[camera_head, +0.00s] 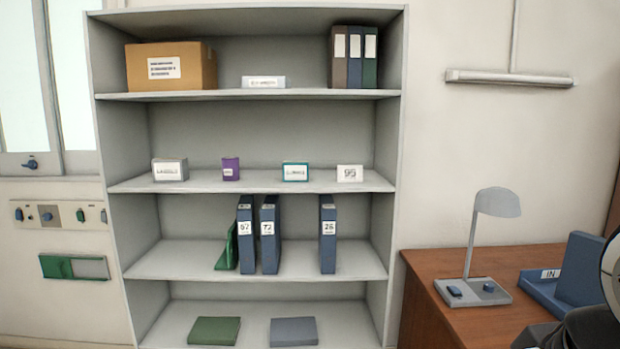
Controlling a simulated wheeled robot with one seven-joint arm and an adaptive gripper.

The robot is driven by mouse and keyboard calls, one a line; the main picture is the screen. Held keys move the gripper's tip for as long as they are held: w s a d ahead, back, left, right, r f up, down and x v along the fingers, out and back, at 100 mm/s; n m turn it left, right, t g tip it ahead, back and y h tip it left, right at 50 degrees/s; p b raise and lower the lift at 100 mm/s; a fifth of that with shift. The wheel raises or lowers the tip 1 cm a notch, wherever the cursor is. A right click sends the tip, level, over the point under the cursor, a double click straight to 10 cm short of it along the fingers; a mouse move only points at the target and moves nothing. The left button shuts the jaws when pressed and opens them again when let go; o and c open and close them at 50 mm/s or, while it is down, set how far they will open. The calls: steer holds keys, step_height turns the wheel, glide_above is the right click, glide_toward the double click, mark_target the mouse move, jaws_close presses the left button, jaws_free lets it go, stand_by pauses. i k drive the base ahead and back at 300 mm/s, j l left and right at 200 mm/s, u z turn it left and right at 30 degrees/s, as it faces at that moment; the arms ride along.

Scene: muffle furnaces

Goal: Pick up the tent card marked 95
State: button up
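A small white tent card (349,173) stands on the second shelf from the top, near its right end. Its dark print is small and blurred and looks like 95. It stands apart from the white, teal-edged box (295,172) on its left, with clear shelf around it. My gripper is not in view. Only a dark and pale part, likely of my arm, shows at the lower right edge, well away from the card.
The grey shelf unit (112,140) also holds a purple box (231,169), a cardboard box (170,67), and blue binders (328,240) below. On the right, a wooden desk (430,265) carries a lamp (497,203) and a blue IN tray (575,275).

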mark_target(351, 173)
steer(key=i+z, duration=0.1)
steer(key=z, duration=0.3)
steer(key=j+z, duration=0.15)
steer(key=z, duration=0.25)
steer(key=i+j+z, duration=0.1)
steer(key=z, duration=0.3)
steer(key=i+j+z, duration=0.2)
steer(key=j, duration=0.2)
steer(key=i+j+z, duration=0.15)
steer(key=j, duration=0.25)
steer(key=i+j+z, duration=0.2)
steer(key=j, duration=0.25)
steer(key=j+z, duration=0.15)
steer(key=j, duration=0.3)
steer(key=j+z, duration=0.2)
steer(key=j, duration=0.25)
steer(key=i+j, duration=0.1)
steer(key=j, duration=0.55)
steer(key=i+j, duration=0.1)
steer(key=j, duration=0.6)
